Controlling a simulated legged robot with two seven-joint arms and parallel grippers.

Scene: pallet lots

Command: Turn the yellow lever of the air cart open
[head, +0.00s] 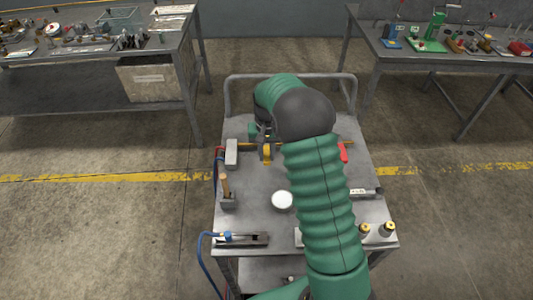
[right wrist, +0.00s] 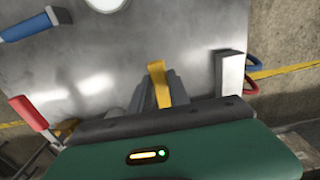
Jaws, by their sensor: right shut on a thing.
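The air cart (head: 255,185) has a grey metal top. Its yellow lever (head: 267,153) stands near the back of the top, on a brass-coloured pipe, partly hidden by my right arm. My right gripper (head: 264,134) reaches over the cart and is mostly hidden behind its own wrist. In the right wrist view the yellow lever (right wrist: 158,85) lies between the grey fingers of the right gripper (right wrist: 160,98), which are shut on it. Its tip sticks out past them, over the bare top. The lever's base is hidden. My left gripper is not in view.
A red handle (head: 343,152) sits right of the yellow lever, and a pale block (head: 231,152) left of it. A white round gauge (head: 283,200) lies nearer. A blue handle (right wrist: 35,25) shows in the wrist view. Cluttered tables (head: 95,50) stand behind; the floor around is clear.

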